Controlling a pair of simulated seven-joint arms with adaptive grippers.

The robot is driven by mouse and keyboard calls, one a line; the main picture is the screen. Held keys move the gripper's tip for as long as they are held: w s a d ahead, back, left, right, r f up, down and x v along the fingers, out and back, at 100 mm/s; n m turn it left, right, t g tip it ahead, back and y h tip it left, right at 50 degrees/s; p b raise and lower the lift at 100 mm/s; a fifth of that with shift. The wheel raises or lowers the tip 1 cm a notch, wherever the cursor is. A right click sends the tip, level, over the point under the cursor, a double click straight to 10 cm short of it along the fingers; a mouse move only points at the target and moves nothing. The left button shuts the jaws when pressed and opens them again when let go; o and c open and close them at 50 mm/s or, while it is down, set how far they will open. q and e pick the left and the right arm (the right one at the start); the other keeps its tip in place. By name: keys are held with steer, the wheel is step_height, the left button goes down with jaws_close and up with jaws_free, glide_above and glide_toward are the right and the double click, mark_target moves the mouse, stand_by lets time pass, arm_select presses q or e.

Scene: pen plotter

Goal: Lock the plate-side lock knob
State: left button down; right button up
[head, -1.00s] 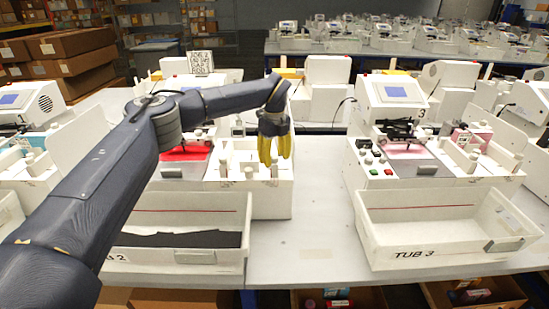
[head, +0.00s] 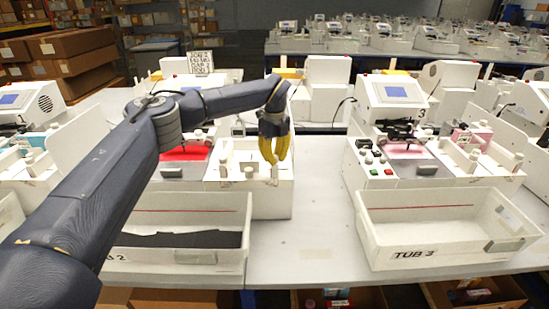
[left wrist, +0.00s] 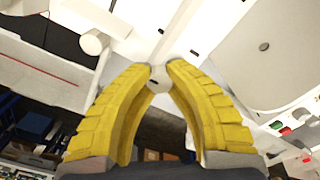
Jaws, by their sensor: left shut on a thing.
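My left gripper (head: 273,162) reaches over the white tray side of the plotter at station 2, with its yellow fingers pointing down. Its fingertips are shut on a small white lock knob (head: 275,172) at the tray's front right. In the left wrist view the knob (left wrist: 158,78) sits between the two yellow fingertips, which partly hide it. A second white knob (head: 249,172) stands to the left of the held one, and it also shows in the left wrist view (left wrist: 95,42). I cannot tell how far the held knob is turned. My right gripper is not in view.
Tub 2 (head: 245,238), holding dark material, stands in front of the plotter. Tub 3 (head: 375,238) stands in front of the plotter (head: 392,93) on the right. The tabletop (head: 310,235) between the tubs is clear. A white box (head: 322,92) stands behind my gripper.

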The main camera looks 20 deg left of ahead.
arm_select(q)
steer(key=shift+m, duration=0.4)
stand_by(0.3)
steer(key=m, duration=0.3)
steer(key=shift+m, duration=0.3)
steer(key=m, duration=0.4)
steer(key=shift+d+m, duration=0.1)
steer(key=shift+m, duration=0.2)
steer(key=m, duration=0.4)
steer(key=shift+m, duration=2.4)
steer(key=c, duration=1.1)
jaws_free()
steer(key=shift+c, duration=0.2)
